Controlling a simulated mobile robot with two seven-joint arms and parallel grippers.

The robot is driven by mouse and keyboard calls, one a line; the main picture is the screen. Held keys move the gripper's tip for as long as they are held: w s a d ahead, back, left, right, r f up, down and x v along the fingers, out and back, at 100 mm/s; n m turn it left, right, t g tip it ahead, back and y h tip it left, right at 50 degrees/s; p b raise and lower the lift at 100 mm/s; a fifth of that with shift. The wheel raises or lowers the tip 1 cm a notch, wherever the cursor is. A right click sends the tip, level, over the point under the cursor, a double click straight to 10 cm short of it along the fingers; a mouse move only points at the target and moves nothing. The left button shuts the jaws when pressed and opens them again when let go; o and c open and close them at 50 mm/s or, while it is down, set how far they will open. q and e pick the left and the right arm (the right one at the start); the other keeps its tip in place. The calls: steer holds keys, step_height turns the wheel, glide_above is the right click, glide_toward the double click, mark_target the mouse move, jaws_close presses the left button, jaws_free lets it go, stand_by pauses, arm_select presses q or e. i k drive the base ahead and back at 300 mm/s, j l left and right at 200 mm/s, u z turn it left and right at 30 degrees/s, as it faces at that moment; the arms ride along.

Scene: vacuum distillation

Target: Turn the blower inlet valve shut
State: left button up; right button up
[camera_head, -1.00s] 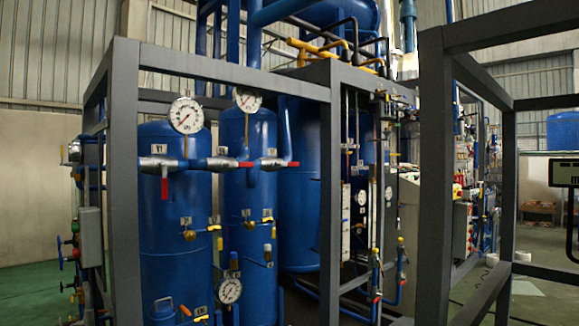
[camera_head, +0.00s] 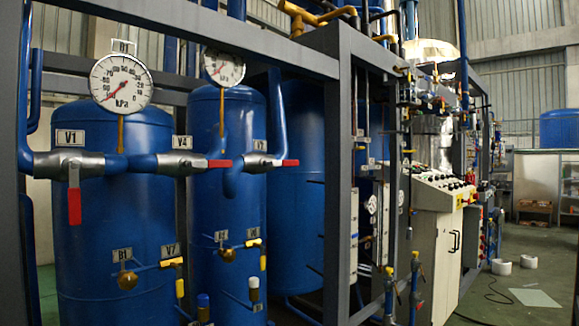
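No valve in view carries a readable blower inlet label, so I cannot tell which one it is. On the blue pipe across the tanks, valve V1 (camera_head: 84,165) has a red lever (camera_head: 74,206) hanging straight down, across the pipe. Valve V4 (camera_head: 184,162) has a red lever (camera_head: 219,163) pointing right, along the pipe. A third valve (camera_head: 260,161) has a similar red lever (camera_head: 290,162), also pointing right. Smaller brass valves with yellow handles (camera_head: 172,262) sit lower on the tanks. Neither of my grippers is in view.
A grey steel frame (camera_head: 338,180) stands around the blue tanks (camera_head: 110,225). A kPa gauge (camera_head: 121,83) rises above V1. A control panel (camera_head: 440,190) stands behind at right. The floor at lower right (camera_head: 500,300) is mostly open, with a cable and white rolls.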

mark_target(283, 162)
steer(key=i+j+u, duration=0.35)
steer(key=i+u, duration=0.3)
steer(key=i+z, duration=0.2)
steer(key=z, duration=0.2)
steer(key=i+z, duration=0.25)
steer(key=z, duration=0.15)
steer(key=i+z, duration=0.2)
steer(key=z, duration=0.2)
